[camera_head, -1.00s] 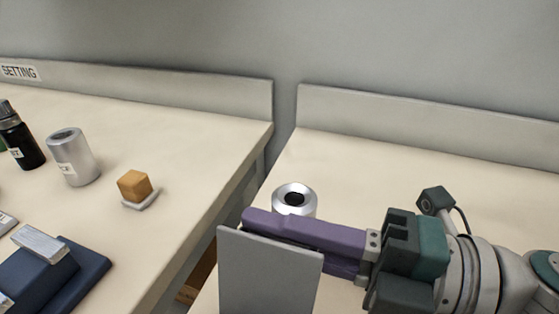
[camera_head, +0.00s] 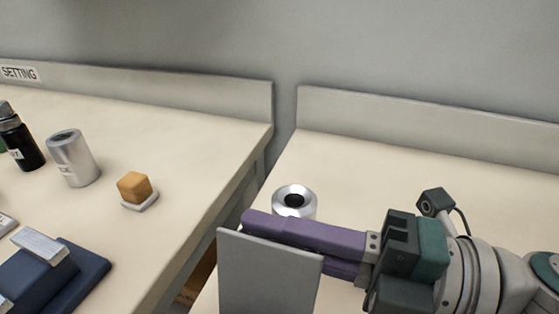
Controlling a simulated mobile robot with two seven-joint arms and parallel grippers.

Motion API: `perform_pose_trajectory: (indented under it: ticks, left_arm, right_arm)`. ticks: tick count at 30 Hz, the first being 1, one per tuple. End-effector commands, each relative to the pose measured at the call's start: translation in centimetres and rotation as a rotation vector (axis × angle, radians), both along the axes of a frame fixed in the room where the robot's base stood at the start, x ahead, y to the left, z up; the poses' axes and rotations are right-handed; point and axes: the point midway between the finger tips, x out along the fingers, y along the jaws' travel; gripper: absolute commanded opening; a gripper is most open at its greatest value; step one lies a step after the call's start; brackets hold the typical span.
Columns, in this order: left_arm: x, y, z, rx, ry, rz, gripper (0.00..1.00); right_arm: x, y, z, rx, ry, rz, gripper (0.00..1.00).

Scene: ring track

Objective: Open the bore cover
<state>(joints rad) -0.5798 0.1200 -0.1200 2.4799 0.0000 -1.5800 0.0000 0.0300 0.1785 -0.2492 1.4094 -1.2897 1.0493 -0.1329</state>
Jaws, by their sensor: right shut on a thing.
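A flat grey plate (camera_head: 268,275), which may be the bore cover, stands upright at the bottom middle of the head view. My right gripper (camera_head: 300,238) comes in from the right with purple fingers at the plate's top edge. My left gripper is not in view.
The left table (camera_head: 190,140) holds a black bottle (camera_head: 22,140), a silver can (camera_head: 74,160), an orange-brown block (camera_head: 134,187) on a small pale base and a dark blue stand (camera_head: 85,275). A gap parts it from the right table (camera_head: 400,170), which is clear at the back.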

Motion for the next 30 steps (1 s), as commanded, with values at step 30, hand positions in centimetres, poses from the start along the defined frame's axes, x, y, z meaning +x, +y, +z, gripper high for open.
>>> perform_pose_trajectory:
  ticks: [30]
  left_arm:
    - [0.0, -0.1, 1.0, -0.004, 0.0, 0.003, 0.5]
  right_arm:
    - [-1.5, 0.4, 0.7, -0.043, -0.105, 0.0, 0.27]
